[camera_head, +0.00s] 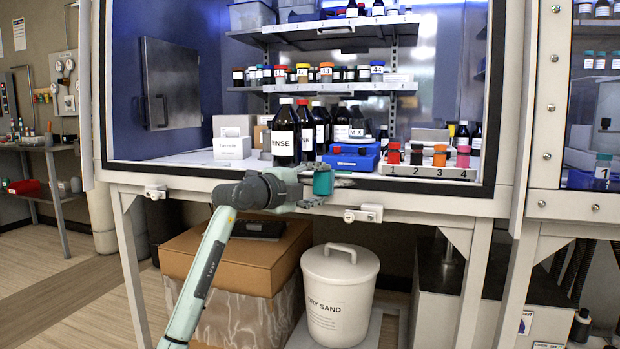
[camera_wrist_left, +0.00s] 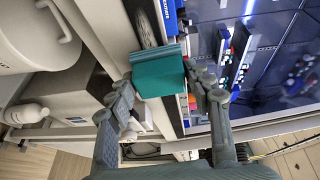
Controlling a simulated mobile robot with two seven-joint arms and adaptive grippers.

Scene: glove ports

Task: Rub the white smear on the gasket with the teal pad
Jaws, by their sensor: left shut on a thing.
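My left gripper (camera_head: 308,190) is shut on the teal pad (camera_head: 323,182) at the lower front edge of the cabinet opening. The pad also shows in the left wrist view (camera_wrist_left: 159,74), held between the fingertips. The black gasket (camera_head: 430,184) runs along the bottom of the opening. The pad overlaps the gasket in the head view; I cannot tell if they touch. A pale grey-white streak (camera_wrist_left: 146,26) shows just beyond the pad in the wrist view and may be the smear. The pad and fingers hide part of the gasket. My right gripper is not in view.
Behind the gasket stand a RINSE bottle (camera_head: 286,134), a blue case (camera_head: 352,158) and a numbered tray (camera_head: 428,171) with small jars. Latches (camera_head: 364,213) stick out from the frame below. A DRY SAND bin (camera_head: 340,290) and a cardboard box (camera_head: 240,262) stand underneath.

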